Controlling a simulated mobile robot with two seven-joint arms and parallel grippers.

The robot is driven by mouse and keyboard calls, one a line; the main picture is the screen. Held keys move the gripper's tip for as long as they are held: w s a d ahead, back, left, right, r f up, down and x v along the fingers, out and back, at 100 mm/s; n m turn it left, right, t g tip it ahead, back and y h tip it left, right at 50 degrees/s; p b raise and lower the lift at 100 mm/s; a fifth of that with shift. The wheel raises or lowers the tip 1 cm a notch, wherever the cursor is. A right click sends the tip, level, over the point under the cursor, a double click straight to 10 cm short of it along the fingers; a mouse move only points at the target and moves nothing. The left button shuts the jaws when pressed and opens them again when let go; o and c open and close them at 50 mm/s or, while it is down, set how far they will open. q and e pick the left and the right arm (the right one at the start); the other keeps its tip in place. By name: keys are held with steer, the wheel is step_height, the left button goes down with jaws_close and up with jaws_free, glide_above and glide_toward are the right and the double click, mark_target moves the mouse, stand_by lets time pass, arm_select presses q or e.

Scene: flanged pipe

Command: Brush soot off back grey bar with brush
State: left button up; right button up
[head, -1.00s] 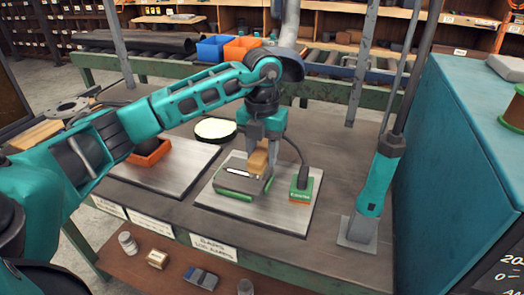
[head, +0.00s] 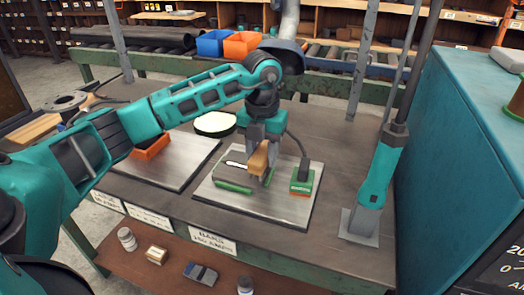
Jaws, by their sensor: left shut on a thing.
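My left gripper (head: 263,160) points down over the right metal plate and is shut on the tan wooden block of the brush (head: 258,160). The brush is tilted, and its lower end is down among the bars; I cannot tell if it touches one. A dark grey bar (head: 236,166) with a pale streak lies to its left, partly hidden by brush and fingers. A green bar (head: 233,187) lies in front of it. Soot is too small to make out. My right gripper is not in view.
A green and orange block (head: 301,181) stands at the plate's right. A teal post (head: 378,180) rises to the right, beside a large teal cabinet (head: 460,160). A round pale-topped object (head: 215,124) stands behind.

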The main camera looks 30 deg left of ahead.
arm_select(q)
steer(key=shift+f+b, duration=0.4)
steer(key=shift+f, duration=0.3)
steer(key=shift+a, duration=0.1)
